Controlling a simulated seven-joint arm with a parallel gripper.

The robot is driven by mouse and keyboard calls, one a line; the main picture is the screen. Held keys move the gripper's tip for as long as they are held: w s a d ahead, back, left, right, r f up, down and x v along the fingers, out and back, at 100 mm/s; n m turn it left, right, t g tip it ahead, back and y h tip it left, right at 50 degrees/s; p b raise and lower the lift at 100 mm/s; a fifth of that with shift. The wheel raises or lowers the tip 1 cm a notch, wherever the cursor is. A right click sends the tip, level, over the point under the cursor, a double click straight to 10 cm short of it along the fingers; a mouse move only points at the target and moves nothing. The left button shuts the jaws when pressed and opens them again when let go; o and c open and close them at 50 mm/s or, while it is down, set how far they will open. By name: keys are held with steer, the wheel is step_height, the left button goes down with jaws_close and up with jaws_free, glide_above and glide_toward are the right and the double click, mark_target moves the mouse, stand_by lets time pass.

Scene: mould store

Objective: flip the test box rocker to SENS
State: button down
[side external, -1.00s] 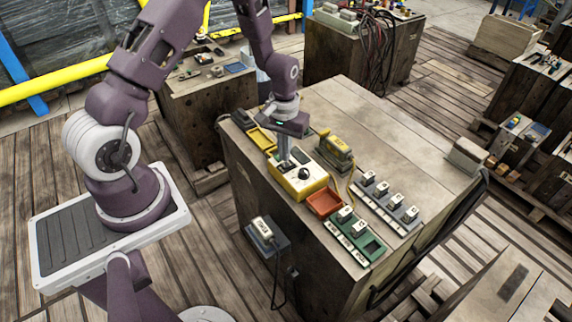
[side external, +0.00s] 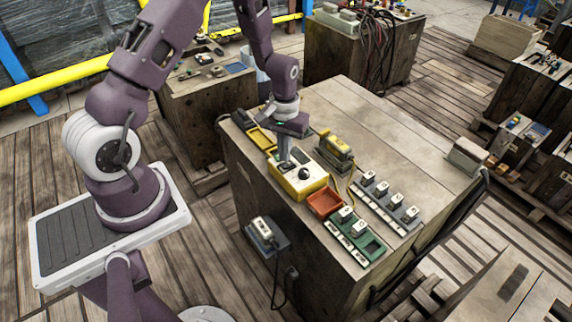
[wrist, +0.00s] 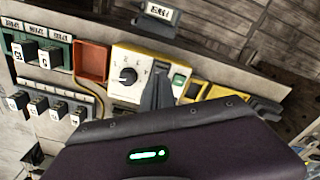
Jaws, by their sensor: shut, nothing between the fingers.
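The test box (side external: 298,177), yellow with a pale top face, sits near the front edge of the wooden bench. A black round knob (side external: 304,174) is on its face; the box also shows in the wrist view (wrist: 131,62). My gripper (side external: 284,158) points down over the left part of the box, its fingers together and empty. In the wrist view the closed fingertips (wrist: 160,69) are at the box face, beside a small green-lit part (wrist: 179,80). The fingers hide the rocker, so I cannot tell its position or whether they touch it.
An orange-red tray (side external: 324,203) and a green tray (side external: 356,242) with white-topped blocks lie to the right. A yellow tray (side external: 260,139) is left.

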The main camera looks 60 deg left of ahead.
steer(key=shift+f, duration=1.05)
stand_by(0.4)
steer(key=shift+r, duration=3.5)
steer(key=shift+r, duration=0.1)
step_height(320, 180, up, 7)
steer(key=t, duration=0.1)
glide_above(285, 165)
steer(key=d, duration=0.2)
steer(key=s+d+r+m+t, duration=0.1)
steer(key=s+d+r, duration=0.15)
steer(key=r, duration=0.35)
steer(key=s+d+r+m+t, duration=0.1)
steer(key=s+d+r+m, duration=0.1)
steer(key=s+r, duration=0.25)
steer(key=s+d+r+m+t, duration=0.1)
steer(key=s+d+r, duration=0.1)
steer(key=s+r, duration=0.2)
steer(key=s+d+r+m+t, duration=0.1)
steer(key=s+d+r+m, duration=0.1)
steer(key=s, duration=0.8)
steer(key=shift+s+r+t, duration=0.3)
steer(key=shift+s+r, duration=0.05)
steer(key=shift+r, duration=0.55)
